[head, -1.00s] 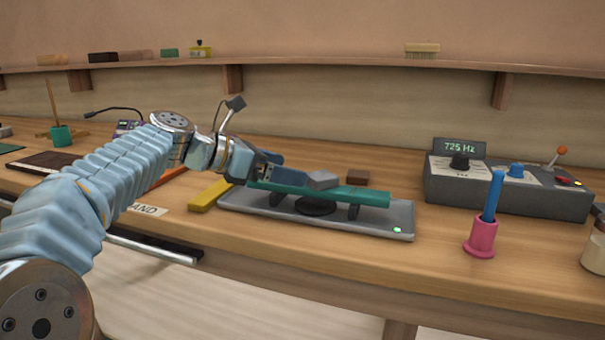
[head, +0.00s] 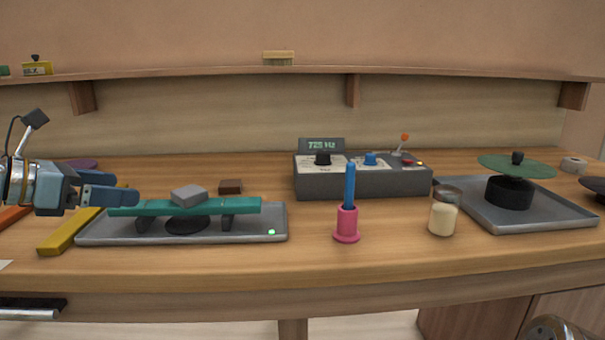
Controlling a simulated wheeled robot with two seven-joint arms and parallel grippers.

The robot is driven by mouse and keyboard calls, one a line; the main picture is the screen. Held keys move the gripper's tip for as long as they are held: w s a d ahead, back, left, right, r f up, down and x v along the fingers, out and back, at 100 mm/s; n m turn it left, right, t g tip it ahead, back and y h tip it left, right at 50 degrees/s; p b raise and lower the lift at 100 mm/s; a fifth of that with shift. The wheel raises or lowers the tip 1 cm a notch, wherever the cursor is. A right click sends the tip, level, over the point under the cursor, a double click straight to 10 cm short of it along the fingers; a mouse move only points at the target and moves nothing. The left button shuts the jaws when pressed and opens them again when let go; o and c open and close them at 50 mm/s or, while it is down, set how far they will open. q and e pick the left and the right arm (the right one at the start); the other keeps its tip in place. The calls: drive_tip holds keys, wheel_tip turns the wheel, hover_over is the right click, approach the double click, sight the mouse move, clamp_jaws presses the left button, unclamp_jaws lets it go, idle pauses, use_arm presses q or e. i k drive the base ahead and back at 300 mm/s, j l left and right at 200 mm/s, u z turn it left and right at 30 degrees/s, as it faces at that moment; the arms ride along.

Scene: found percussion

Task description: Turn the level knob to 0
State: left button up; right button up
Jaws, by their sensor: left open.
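A dark grey control box (head: 362,182) stands at the back middle of the bench. Its lit display (head: 321,145) reads about 725 Hz. A black knob (head: 323,158) and a blue knob (head: 371,159) sit on pale panels on its top; their lettering is too small to read, so I cannot tell which is marked level. My left gripper (head: 122,188) is open and empty at the far left, by the left end of the green bar (head: 235,206), well away from the box. My right gripper is not in view.
The green bar lies on a grey tray (head: 260,228) with a grey block (head: 189,195) on it. A pink holder with a blue stick (head: 347,222) and a cream jar (head: 443,218) stand before the box. A tray with a green disc (head: 516,166) is right.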

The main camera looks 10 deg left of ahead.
sight(369, 158)
drive_tip(key=k+j, duration=0.75)
drive_tip(key=k, duration=0.1)
